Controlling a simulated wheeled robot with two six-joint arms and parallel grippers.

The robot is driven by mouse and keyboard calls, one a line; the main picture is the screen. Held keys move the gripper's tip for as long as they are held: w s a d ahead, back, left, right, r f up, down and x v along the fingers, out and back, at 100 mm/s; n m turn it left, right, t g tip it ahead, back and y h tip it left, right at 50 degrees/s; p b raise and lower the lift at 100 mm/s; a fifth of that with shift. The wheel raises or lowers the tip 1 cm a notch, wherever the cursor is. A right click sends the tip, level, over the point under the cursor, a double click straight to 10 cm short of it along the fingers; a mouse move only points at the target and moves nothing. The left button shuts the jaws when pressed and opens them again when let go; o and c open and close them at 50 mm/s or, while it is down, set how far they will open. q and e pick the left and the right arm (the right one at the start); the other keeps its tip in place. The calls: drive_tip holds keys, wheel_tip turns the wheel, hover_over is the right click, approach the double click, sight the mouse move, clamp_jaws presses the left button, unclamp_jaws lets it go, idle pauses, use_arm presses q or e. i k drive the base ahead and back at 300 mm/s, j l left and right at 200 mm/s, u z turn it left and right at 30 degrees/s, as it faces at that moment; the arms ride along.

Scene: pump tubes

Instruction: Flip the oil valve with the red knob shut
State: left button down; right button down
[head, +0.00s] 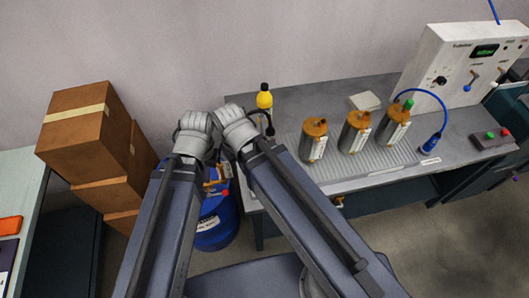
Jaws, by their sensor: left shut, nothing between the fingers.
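A blue drum (217,226) stands on the floor at the left end of the bench. A brass-coloured valve (214,186) sits at its top, with a small red knob (226,192) on the right side. My arms partly cover both, and I cannot tell the lever's position. My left gripper (194,136) is above and beyond the valve, shut and empty, apart from the knob. My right gripper (238,130) is beside it on the right; its fingers are not clear.
The bench (290,105) carries a yellow bottle (264,97), several amber-topped canisters (314,140), a blue tube (437,100) and a control panel (470,65). Cardboard boxes (85,125) are stacked at the left. Free floor shows at the lower right.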

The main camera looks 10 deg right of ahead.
sight(226, 192)
drive_tip(key=k+j, duration=0.15)
drive_tip(key=k, duration=0.25)
drive_tip(key=k+j, duration=0.2)
drive_tip(key=k, duration=0.25)
drive_tip(key=k+j, duration=0.15)
drive_tip(key=k, duration=0.25)
